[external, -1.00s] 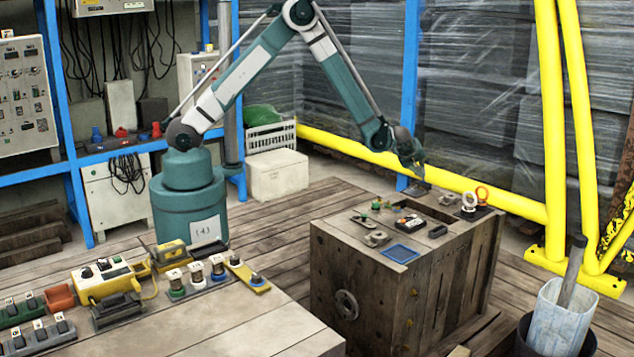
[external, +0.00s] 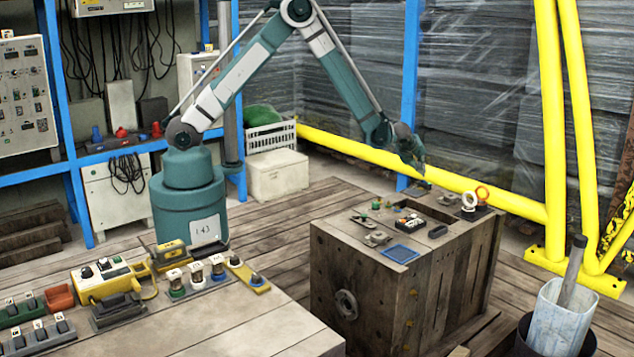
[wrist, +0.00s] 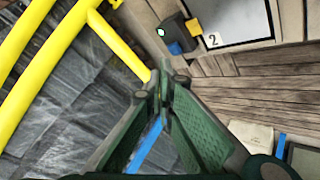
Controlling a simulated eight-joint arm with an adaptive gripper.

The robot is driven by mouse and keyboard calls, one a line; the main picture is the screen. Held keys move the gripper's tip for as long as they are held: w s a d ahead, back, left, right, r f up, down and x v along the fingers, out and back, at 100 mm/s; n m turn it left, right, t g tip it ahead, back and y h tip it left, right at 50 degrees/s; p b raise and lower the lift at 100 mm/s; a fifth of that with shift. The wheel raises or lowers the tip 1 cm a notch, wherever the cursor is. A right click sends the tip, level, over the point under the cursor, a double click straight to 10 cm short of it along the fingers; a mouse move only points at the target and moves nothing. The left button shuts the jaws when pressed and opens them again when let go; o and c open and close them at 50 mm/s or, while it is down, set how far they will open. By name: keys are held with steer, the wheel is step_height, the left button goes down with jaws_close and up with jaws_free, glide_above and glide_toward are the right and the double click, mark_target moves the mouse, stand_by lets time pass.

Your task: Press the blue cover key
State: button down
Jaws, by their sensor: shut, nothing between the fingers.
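My gripper (external: 419,171) hangs above the back of the wooden crate (external: 360,285), clear of its top. In the wrist view my gripper's green fingers (wrist: 162,88) are together at the tips with nothing between them. Ahead of them in that view is a dark box (wrist: 173,31) with a white round spot, a small blue part (wrist: 176,48) and a yellow part (wrist: 193,27). I cannot tell for certain whether the blue part is the blue cover key. A black device (external: 410,222) with small pale and orange parts sits on the crate top.
A blue-framed plate (external: 400,253) lies at the crate's front edge. White (external: 469,201) and orange (external: 482,193) rings stand at its back right. A plate marked 2 (wrist: 232,18) lies beside the dark box. Yellow rails (external: 440,178) run behind the crate.

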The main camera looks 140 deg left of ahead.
steer(key=shift+r, duration=0.1)
stand_by(0.3)
step_height(320, 180, up, 6)
steer(key=shift+f+p, duration=0.1)
steer(key=shift+p, duration=0.9)
stand_by(2.4)
